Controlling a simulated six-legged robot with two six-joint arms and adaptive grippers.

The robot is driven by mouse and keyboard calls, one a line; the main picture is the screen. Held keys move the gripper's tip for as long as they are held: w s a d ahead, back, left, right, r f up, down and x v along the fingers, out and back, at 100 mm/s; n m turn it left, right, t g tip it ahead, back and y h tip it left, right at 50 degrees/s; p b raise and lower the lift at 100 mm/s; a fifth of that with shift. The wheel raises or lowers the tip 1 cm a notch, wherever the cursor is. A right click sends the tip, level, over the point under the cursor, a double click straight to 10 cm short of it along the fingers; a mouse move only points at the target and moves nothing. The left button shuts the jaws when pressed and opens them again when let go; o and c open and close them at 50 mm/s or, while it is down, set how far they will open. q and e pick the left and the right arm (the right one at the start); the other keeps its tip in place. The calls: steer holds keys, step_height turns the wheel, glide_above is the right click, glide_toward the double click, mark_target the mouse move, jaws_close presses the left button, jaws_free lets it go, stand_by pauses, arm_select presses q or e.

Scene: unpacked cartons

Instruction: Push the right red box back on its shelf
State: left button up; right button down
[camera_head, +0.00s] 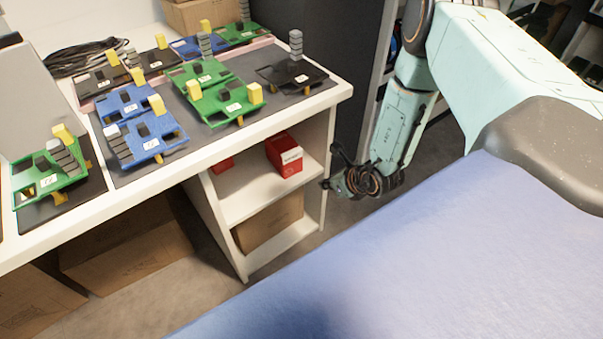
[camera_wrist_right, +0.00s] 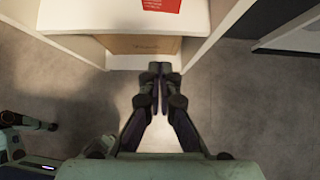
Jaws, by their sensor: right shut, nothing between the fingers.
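The right red box (camera_head: 285,155), with a white label on its end, stands on the upper shelf (camera_head: 250,190) of the white unit under the table. Part of it shows at the top of the right wrist view (camera_wrist_right: 162,4). A second red box (camera_head: 222,165) is further left on the same shelf, mostly hidden by the unit's side wall. My right gripper (camera_head: 328,184) is shut and empty, in front of the unit and to the right of the box, apart from it. In the right wrist view its fingers (camera_wrist_right: 155,85) are together above the floor. My left gripper is not in view.
The white table (camera_head: 215,155) above the shelf holds several green, blue and black fixtures. A cardboard carton (camera_head: 270,222) sits on the lower shelf, and more cartons (camera_head: 125,250) stand under the table. A dark panel (camera_head: 345,75) is behind the unit. Floor in front is clear.

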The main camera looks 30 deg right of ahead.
steer(key=b, duration=0.7)
glide_toward(296, 171)
steer(key=shift+t, duration=0.3)
steer(key=w+f, duration=0.1)
steer(key=f, duration=0.2)
steer(key=w+f, duration=0.1)
steer(key=f, duration=0.1)
steer(key=shift+w+a, duration=0.25)
steer(key=shift+w, duration=0.05)
steer(key=shift+w+r, duration=0.25)
steer(key=shift+w, duration=0.3)
steer(key=shift+w, duration=0.1)
